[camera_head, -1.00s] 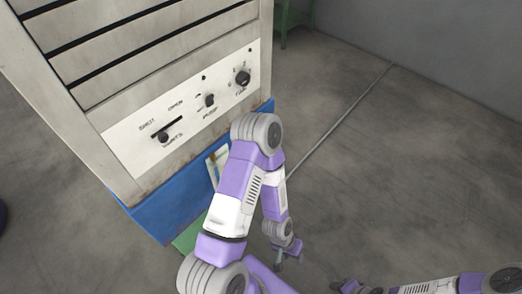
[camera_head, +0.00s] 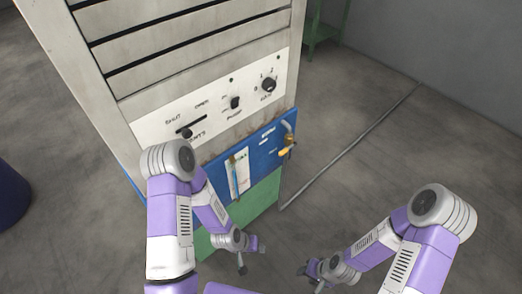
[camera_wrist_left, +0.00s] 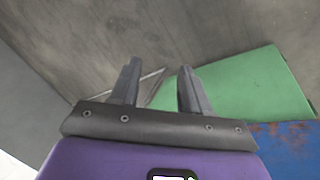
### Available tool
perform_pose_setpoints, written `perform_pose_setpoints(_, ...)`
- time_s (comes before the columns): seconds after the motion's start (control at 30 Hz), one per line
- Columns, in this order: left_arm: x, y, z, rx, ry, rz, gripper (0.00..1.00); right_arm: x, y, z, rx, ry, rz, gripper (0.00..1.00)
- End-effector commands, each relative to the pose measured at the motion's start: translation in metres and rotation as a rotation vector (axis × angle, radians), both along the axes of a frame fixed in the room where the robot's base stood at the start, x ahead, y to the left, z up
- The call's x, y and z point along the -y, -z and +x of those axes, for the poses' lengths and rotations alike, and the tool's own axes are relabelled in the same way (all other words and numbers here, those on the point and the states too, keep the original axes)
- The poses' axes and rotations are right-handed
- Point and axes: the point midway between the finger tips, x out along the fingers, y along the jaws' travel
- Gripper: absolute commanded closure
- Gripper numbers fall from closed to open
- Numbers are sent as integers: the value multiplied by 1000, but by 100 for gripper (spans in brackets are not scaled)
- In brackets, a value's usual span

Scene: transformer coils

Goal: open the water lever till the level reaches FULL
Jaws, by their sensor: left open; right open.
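A tap with a yellow lever (camera_head: 286,151) is on the blue band of the cabinet, at its right end, under a grey pipe. A narrow level gauge (camera_head: 238,174) on a white plate is left of it; its level and marks are too small to read. My left gripper (camera_head: 251,256) is low in front of the green base, below the tap and apart from it. In the left wrist view its two fingers (camera_wrist_left: 160,67) are open and empty. My right gripper (camera_head: 310,278) is open and empty over the floor, to the right of and below the tap.
The green base (camera_head: 262,193) is under the blue band. A thin pipe or rod (camera_head: 350,147) runs along the floor. A green stand (camera_head: 322,38) is behind, a dark blue drum (camera_head: 10,195) at left. Floor at right is clear.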

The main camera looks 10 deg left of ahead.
Motion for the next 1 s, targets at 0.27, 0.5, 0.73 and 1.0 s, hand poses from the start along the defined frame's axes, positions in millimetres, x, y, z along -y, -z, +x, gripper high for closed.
perform_pose_setpoints(0.27, -15, -21, 239, 913, 233, 98, 54, 1, 60, 0, -2, 1, -1, 57)
perform_pose_setpoints(0.5, 0, -97, 313, 1441, 444, 111, 54, 1, 84, 0, -1, 2, -1, 57)
perform_pose_setpoints(0.73, 15, -114, 332, 1538, 496, 104, 54, 1, 91, 0, -1, 1, -1, 57)
perform_pose_setpoints(1.0, 39, -113, 365, 1535, 493, 105, 54, 1, 103, 0, -1, 1, -1, 57)
